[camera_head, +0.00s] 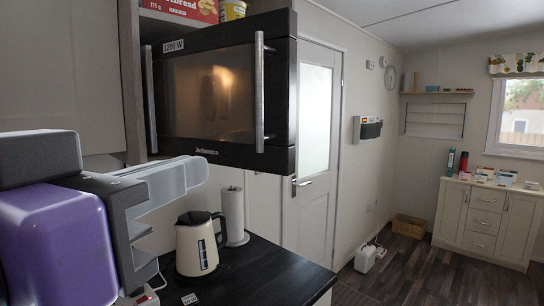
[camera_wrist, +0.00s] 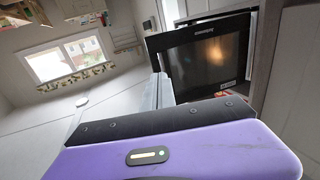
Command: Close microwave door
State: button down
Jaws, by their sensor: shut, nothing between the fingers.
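The microwave (camera_head: 283,100) sits in a cabinet recess and has a black front with a dark, glowing window. Its door (camera_head: 210,100) stands out from the cabinet, with a silver upright handle (camera_head: 260,95) near the right edge; how wide it is open is hard to tell. The wrist view shows the dark door (camera_wrist: 205,55) tilted, ahead of my gripper (camera_wrist: 158,78). In the head view my gripper (camera_head: 197,174) is shut and empty, below and in front of the door's lower left part. Whether it touches the door is not clear.
A cream kettle (camera_head: 193,250) and a paper towel roll (camera_head: 232,210) stand on the black counter (camera_head: 265,275) below. Boxes (camera_head: 180,8) sit on the shelf above the microwave. A white door (camera_head: 312,140) is behind, and open floor (camera_head: 400,285) lies to the right.

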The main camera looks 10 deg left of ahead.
aim_at(259, 146)
jog(key=p+x, duration=0.4)
jog(key=x, duration=0.9)
jog(key=shift+w+d, duration=0.1)
jog(key=shift+w, duration=0.25)
jog(key=shift+w+d, duration=0.1)
jog(key=shift+w, duration=0.05)
